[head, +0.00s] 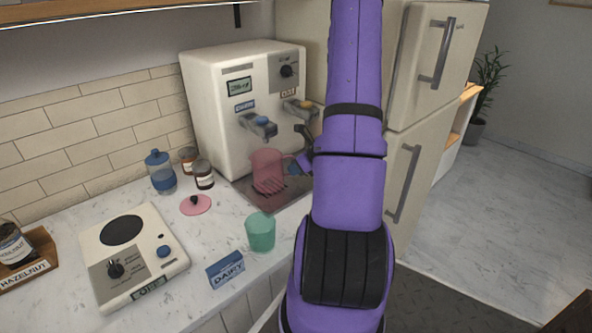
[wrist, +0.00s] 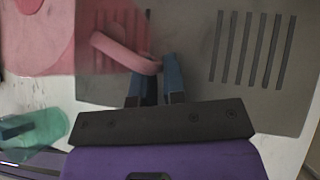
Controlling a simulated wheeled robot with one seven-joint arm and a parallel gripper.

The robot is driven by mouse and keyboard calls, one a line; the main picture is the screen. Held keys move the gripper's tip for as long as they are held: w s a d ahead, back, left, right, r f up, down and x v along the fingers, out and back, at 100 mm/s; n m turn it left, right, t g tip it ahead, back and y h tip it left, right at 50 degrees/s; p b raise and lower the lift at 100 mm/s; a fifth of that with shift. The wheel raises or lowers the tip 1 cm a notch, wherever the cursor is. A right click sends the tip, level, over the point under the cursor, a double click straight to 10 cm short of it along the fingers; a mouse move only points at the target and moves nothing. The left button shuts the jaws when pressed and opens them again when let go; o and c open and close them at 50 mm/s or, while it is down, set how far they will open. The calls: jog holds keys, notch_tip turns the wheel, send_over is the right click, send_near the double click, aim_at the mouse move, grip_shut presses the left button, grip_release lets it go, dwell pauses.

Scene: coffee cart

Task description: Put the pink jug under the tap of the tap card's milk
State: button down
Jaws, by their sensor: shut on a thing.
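The pink see-through jug (head: 267,171) is upright at the drip tray (head: 240,200), below the dairy tap (head: 258,125). I cannot tell whether its base touches the tray. My gripper (head: 300,165) is at the jug's right side, partly behind my arm. In the wrist view, the blue fingertips of my gripper (wrist: 157,78) are shut on the handle of the jug (wrist: 40,40). The tap card (head: 226,269) is blue, reads DAIRY and stands at the counter's front. A matching blue label (head: 245,105) is above the left tap.
A green cup (head: 260,232) stands on the counter in front of the tray. A pink lid (head: 196,204), dark-lidded jars (head: 204,175) and a blue-lidded canister (head: 160,172) are left of the tray. A hot plate (head: 132,256) is further left. A fridge (head: 420,120) is at right.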

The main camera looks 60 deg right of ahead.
jog(key=shift+f, duration=0.25)
jog(key=c, duration=1.2)
grip_release()
jog(key=shift+f, duration=0.1)
